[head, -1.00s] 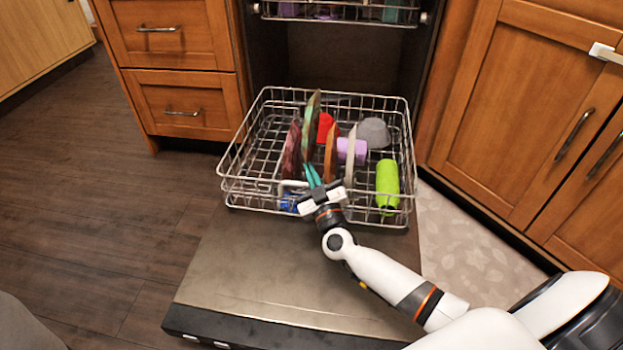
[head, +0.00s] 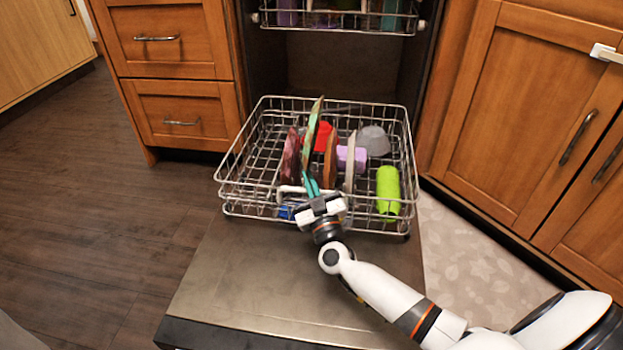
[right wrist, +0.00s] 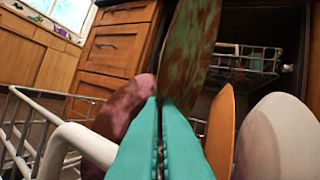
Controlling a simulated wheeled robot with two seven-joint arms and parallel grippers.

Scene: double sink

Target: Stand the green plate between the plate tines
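The green plate (head: 312,138), mottled with brown, stands on edge in the lower dishwasher rack (head: 232,190), its top leaning slightly right in the head view. In the right wrist view the plate (right wrist: 192,50) rises from the tips of my right gripper (right wrist: 161,104). The teal fingers of my right gripper (head: 311,184) are close together with only a thin slit, shut on the plate's near edge. The plate's lower edge and the tines under it are hidden, so I cannot tell how it is seated. My left gripper is out of view.
A dark red plate (head: 291,157) stands left of the green plate. An orange-brown plate (head: 331,155) and a pale plate (head: 350,163) stand to its right. A red item (head: 323,136), purple cup (head: 359,158), grey bowl (head: 374,140) and lime cup (head: 388,190) are nearby.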

